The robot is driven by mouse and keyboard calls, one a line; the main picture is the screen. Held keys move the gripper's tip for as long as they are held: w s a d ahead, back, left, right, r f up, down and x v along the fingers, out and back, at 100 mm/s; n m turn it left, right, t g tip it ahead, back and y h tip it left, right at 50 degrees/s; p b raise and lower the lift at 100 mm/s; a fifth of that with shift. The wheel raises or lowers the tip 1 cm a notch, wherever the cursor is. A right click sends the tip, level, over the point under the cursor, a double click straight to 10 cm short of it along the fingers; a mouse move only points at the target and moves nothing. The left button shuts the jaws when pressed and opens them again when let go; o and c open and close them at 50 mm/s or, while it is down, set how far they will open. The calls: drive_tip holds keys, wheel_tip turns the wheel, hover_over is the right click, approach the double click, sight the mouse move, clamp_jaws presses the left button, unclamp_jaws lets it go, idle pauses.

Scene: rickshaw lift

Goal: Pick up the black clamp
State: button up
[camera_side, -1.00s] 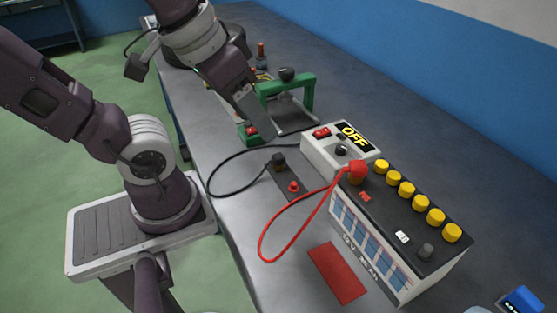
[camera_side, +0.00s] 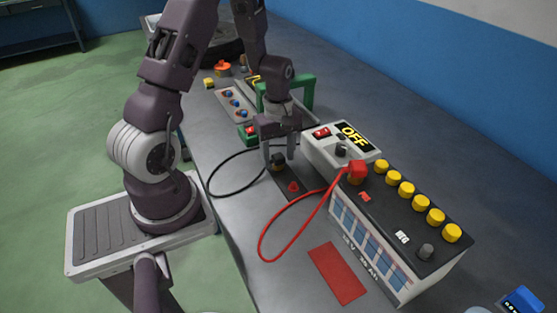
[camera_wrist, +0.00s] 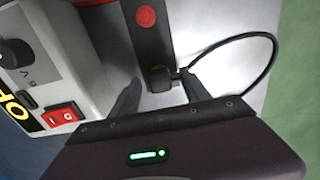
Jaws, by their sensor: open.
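The black clamp (camera_side: 278,161) stands at the far end of a dark plate on the bench, with a black cable running from it. My gripper (camera_side: 279,157) points down over it, open, with one finger on each side of the clamp. In the wrist view the black clamp (camera_wrist: 160,78) lies between the spread fingertips of my gripper (camera_wrist: 162,82), nearer the right one. I cannot tell whether either finger touches it.
A grey box (camera_side: 327,154) with a red switch and an OFF sign stands close to the right of my gripper. A battery (camera_side: 400,223) carries a red clamp (camera_side: 357,172) with a red cable. A green frame (camera_side: 308,93) stands behind. A red mat (camera_side: 337,272) lies in front.

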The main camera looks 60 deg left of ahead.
sight(278, 156)
drive_tip(key=shift+f, duration=0.35)
clamp_jaws()
wheel_tip(278, 156, up, 10)
drive_tip(key=shift+r, duration=0.1)
